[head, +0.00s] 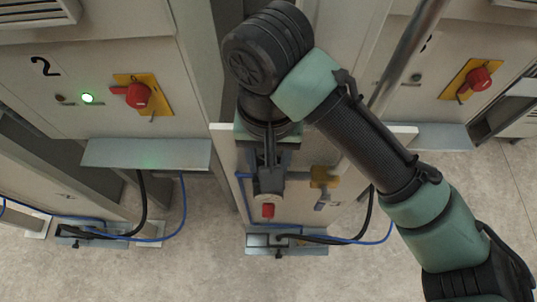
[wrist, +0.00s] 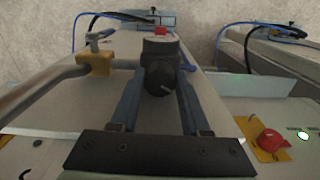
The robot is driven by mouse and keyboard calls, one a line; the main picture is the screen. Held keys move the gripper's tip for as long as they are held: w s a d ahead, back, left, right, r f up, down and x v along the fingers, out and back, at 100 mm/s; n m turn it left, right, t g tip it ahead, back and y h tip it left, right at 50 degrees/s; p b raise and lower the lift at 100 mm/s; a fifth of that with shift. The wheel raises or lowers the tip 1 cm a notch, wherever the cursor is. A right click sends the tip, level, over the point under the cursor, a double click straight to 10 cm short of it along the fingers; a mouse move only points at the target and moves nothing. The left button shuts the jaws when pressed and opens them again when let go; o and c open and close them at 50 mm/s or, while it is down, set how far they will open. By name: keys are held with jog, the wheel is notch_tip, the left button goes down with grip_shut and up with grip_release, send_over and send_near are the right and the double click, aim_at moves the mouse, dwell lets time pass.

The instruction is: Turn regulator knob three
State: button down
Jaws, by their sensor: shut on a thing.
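My gripper (head: 268,178) points down in front of the middle cabinet in the head view. In the wrist view, its two fingers (wrist: 163,82) stand on either side of a dark round regulator knob (wrist: 160,72) and are closed on it. The regulator has a small red part (head: 268,210) below it in the head view, which also shows at the top of the regulator in the wrist view (wrist: 161,30). My gripper and wrist hide most of the knob in the head view. No number for this regulator is readable.
A yellow valve block (head: 322,178) sits close to the right of the regulator; a grey pipe (wrist: 45,88) runs by it. Red switches on yellow plates (head: 137,95) (head: 478,78) are on the neighbouring cabinets. Blue and black hoses (head: 345,240) hang low. The floor (head: 200,270) is clear.

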jog(key=n, duration=0.6)
jog(key=shift+n+p, duration=0.3)
jog(key=shift+n, duration=0.1)
jog(key=shift+w, duration=0.1)
jog(key=shift+r, duration=0.1)
jog(key=shift+c, duration=1.9)
grip_release()
